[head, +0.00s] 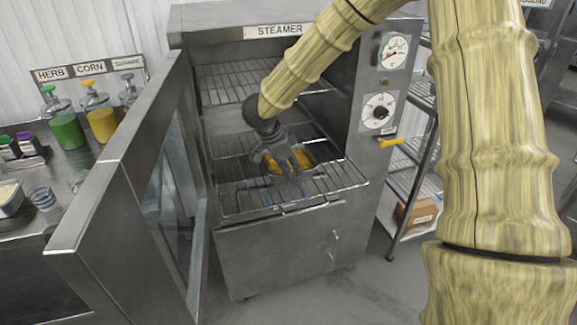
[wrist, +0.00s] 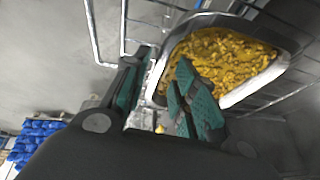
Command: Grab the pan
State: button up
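The pan is a pale-rimmed container (wrist: 262,84) filled with yellow food. It sits on a wire rack (head: 338,181) inside the open steamer (head: 275,240). In the head view my gripper covers most of the pan, and only some yellow food (head: 307,158) shows around the fingers. My gripper (head: 286,168) is at the pan, pointing down into the steamer. In the wrist view my gripper (wrist: 164,62) has its two teal-padded fingers apart, with the pan's near left edge between or just beyond them. I cannot tell whether either finger touches the pan.
The steamer door (head: 125,165) stands open on the left. An upper rack (head: 235,82) lies above the pan's level. The control side with dials (head: 379,110) and a yellow handle (head: 391,141) is on the right. Bottles (head: 99,115) stand on the left counter; a shelf holds a cardboard box (head: 416,212).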

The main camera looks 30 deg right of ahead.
aim_at(296, 176)
jog(key=shift+d+f+p, duration=0.4)
jog(key=shift+d+f, duration=0.1)
jog(key=shift+f, duration=0.05)
jog(key=f, duration=0.2)
jog(key=d, duration=0.1)
jog(key=shift+w+f+p, duration=0.35)
jog(key=shift+f+p, duration=0.05)
jog(key=shift+s+d+f, duration=0.1)
jog(key=shift+d+f, duration=0.1)
jog(key=shift+f, duration=0.3)
jog(key=shift+f+p, duration=0.1)
jog(key=shift+p, duration=0.2)
grip_shut()
